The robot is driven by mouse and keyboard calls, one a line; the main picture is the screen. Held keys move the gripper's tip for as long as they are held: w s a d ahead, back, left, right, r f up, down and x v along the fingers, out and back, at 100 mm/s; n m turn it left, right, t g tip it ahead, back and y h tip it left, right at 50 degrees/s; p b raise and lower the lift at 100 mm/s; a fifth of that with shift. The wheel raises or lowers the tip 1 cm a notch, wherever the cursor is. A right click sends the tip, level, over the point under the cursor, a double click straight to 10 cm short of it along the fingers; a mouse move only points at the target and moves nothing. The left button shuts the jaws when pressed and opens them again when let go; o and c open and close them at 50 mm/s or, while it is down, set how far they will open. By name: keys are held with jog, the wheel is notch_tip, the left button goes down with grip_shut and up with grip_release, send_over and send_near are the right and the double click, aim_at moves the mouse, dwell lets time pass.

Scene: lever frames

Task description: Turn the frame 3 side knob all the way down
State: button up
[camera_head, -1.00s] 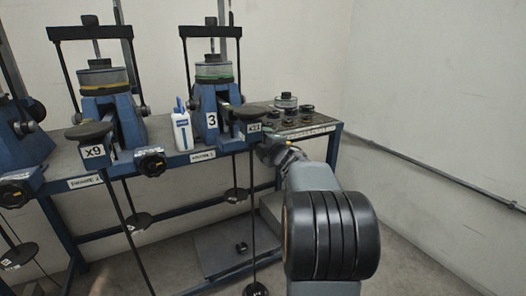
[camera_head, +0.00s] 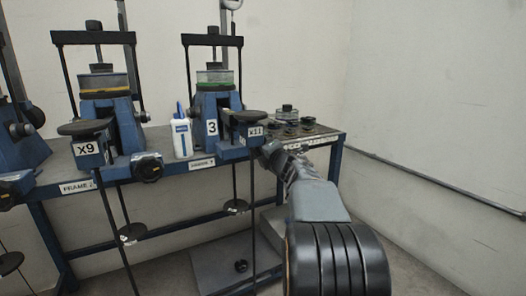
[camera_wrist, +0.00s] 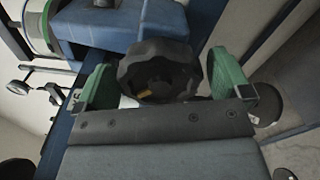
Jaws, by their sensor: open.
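Frame 3 (camera_head: 207,105) is a blue lever frame with a "3" plate, standing on the bench in the head view. Its black lobed side knob (camera_wrist: 158,66) fills the middle of the wrist view, in front of the blue frame body. My gripper (camera_head: 268,151) is at the right side of frame 3, by the x11 label. In the wrist view its two green fingers stand open on either side of the knob, with the knob between them. Small gaps seem to show beside the knob; I cannot tell whether either finger touches. In the head view my gripper hides the knob.
A white bottle (camera_head: 181,136) stands left of frame 3. Another frame with an x9 plate (camera_head: 88,148) and its own side knob (camera_head: 148,168) is further left. Black weights (camera_head: 304,124) lie on the bench's right end. Hanging rods and discs are below. The floor at right is clear.

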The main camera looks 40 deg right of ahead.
jog(key=shift+s+a, duration=0.25)
jog(key=shift+s, duration=1.2)
jog(key=shift+s+a, duration=0.2)
jog(key=shift+s, duration=1.2)
jog(key=w+m+p, duration=0.2)
jog(key=m+p, duration=0.1)
jog(key=w+m+p, duration=0.2)
jog(key=m+p, duration=0.1)
jog(key=p, duration=0.1)
jog(key=w+m+p, duration=0.1)
jog(key=m+p, duration=0.1)
jog(key=p, duration=0.1)
jog(key=shift+w+d+m, duration=0.4)
jog(key=shift+s, duration=0.1)
jog(key=c, duration=1.2)
